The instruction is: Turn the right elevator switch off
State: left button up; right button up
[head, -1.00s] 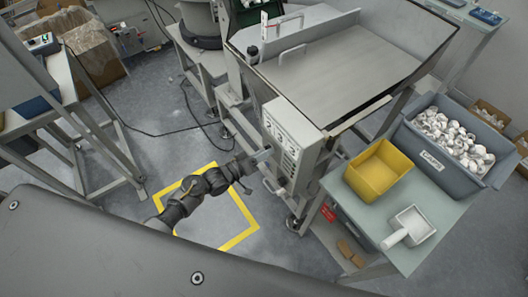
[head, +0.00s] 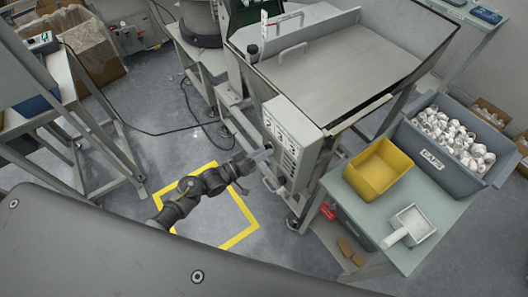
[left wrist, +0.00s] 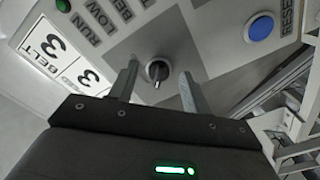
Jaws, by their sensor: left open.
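The grey control box (head: 292,141) hangs on the side of the metal hopper. In the left wrist view its panel shows a black rotary switch (left wrist: 158,70), its pointer toward the bottom of the picture. My left gripper (head: 262,155) is at the front of the box. In the left wrist view the open gripper (left wrist: 160,82) has one finger on each side of the switch, with gaps visible. Contact with the panel cannot be told. The label that names this switch is not readable as elevator. My right gripper is not in view.
A blue RESET button (left wrist: 260,27) and a green light (left wrist: 63,5) sit on the same panel. A table with a yellow bin (head: 378,170), a white scoop (head: 412,222) and a grey bin of caps (head: 420,170) stands right of the box. Yellow floor marking (head: 240,238) lies below my arm.

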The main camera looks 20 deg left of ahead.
pick_arm(q)
jog(key=b+v, duration=0.1)
jog(key=v, duration=0.8)
jog(key=shift+s+a, duration=0.2)
jog(key=shift+s, duration=0.1)
jog(key=s+a+f+m+g+y, duration=0.1)
jog(key=s+a+f+g+y, duration=0.15)
jog(key=f, duration=0.65)
jog(key=s+a+f+m+g+y, duration=0.1)
jog(key=s+a+f+y, duration=0.3)
jog(key=f, duration=0.5)
jog(key=s+a+f+m+g+y, duration=0.1)
jog(key=s+a+f+g+y, duration=0.2)
jog(key=f, duration=0.6)
jog(key=s+d+f+g+y, duration=0.1)
jog(key=s+f+g, duration=0.2)
jog(key=s, duration=1.1)
jog(key=s+d+f+g+y, duration=0.1)
jog(key=s+f+g, duration=0.2)
jog(key=s+f, duration=0.7)
jog(key=s, duration=0.5)
jog(key=shift+d+m, duration=0.25)
jog(key=shift+m, duration=0.05)
